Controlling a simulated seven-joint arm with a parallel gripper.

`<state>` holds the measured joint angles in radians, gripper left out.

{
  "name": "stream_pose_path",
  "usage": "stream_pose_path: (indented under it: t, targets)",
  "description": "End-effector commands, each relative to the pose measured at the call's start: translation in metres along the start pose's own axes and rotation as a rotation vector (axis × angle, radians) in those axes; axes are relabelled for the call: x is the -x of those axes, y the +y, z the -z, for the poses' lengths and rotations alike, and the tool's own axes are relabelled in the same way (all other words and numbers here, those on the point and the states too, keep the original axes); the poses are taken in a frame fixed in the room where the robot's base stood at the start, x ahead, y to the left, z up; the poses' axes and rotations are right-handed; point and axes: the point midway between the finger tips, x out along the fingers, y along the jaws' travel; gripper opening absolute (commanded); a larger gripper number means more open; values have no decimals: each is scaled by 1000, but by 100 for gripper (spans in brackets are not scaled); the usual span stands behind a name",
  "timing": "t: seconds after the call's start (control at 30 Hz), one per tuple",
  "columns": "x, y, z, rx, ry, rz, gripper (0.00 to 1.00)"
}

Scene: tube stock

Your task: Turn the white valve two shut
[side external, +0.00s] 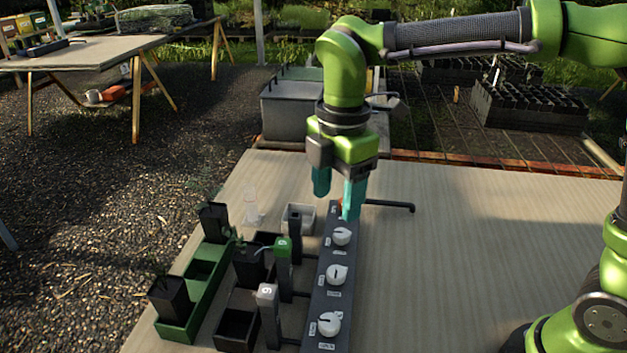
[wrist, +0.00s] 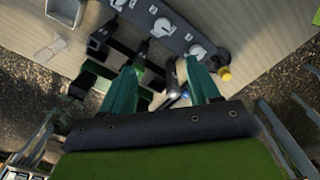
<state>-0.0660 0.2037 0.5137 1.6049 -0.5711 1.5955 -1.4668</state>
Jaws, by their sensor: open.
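My gripper (side external: 338,195), with teal fingers, is open and empty above the far end of the strip. Its fingers partly hide something red there.
Left of the strip stand upright posts, one with a white top (side external: 267,291) and one green-topped (side external: 283,244), beside a green tray (side external: 207,283) with black pots. A black rod (side external: 388,205) sticks out right of the strip's far end. The table's right side is clear.

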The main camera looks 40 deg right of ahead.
Motion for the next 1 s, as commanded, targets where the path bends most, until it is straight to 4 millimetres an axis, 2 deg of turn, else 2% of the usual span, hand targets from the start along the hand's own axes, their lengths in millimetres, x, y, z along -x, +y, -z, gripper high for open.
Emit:
stream_pose_path:
  t: [0.07,0.17,0.37,1.0]
  targets:
    - [8,0,-1,91,-9,0,61]
    - [8,-3,-3,159,-16,17,61]
    - [-7,-4,-4,185,-16,23,61]
    - [-137,-8,-6,184,-15,23,61]
